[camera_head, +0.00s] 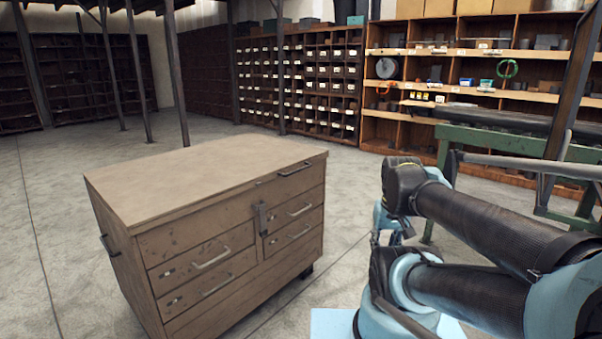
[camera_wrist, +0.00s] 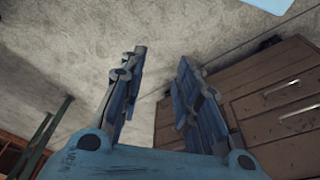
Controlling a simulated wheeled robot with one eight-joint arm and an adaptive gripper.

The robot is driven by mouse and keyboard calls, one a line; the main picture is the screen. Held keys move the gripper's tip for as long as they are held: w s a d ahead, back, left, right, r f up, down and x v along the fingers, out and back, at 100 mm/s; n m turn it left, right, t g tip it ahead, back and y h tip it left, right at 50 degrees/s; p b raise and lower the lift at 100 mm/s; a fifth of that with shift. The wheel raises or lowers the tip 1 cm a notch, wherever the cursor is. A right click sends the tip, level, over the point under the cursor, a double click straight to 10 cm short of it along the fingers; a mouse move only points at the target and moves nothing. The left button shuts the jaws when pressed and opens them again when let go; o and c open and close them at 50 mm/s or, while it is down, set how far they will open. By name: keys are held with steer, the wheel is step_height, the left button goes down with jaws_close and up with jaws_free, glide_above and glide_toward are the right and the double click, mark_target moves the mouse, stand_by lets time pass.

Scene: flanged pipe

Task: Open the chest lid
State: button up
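The brown chest (camera_head: 215,270) stands on the floor left of centre in the head view. Its flat lid (camera_head: 205,172) is shut, level with the top edges. A dark handle (camera_head: 294,168) is near the front top edge at the right, and a vertical latch (camera_head: 262,218) is on the front between the drawers. In the wrist view the chest (camera_wrist: 265,88) shows at the right, tilted. My gripper (camera_wrist: 163,60) is open and empty, with its two blue fingers apart, beside the chest and not on the handle. In the head view my arm mostly hides the gripper.
Wooden shelving (camera_head: 470,65) with boxes and small parts lines the back wall. A green stand (camera_head: 490,140) carries a dark pipe at the right. Metal posts (camera_head: 172,80) stand behind the chest. The floor (camera_head: 60,200) left of the chest is clear.

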steer(key=w+a+r+m+t+y, duration=0.15)
steer(key=w+a, duration=0.25)
steer(key=w, duration=0.4)
steer(key=w+a+r+m+t+y, duration=0.1)
steer(key=w+a+r+y, duration=0.25)
steer(key=w, duration=0.45)
steer(key=w+a+r+m+t+y, duration=0.1)
steer(key=w+a+y, duration=0.1)
steer(key=w+a, duration=0.35)
steer(key=m+t+y, duration=0.4)
steer(key=y, duration=0.1)
glide_toward(302, 169)
steer(key=x, duration=1.1)
steer(key=shift+f, duration=0.1)
steer(key=shift+d, duration=0.1)
jaws_close()
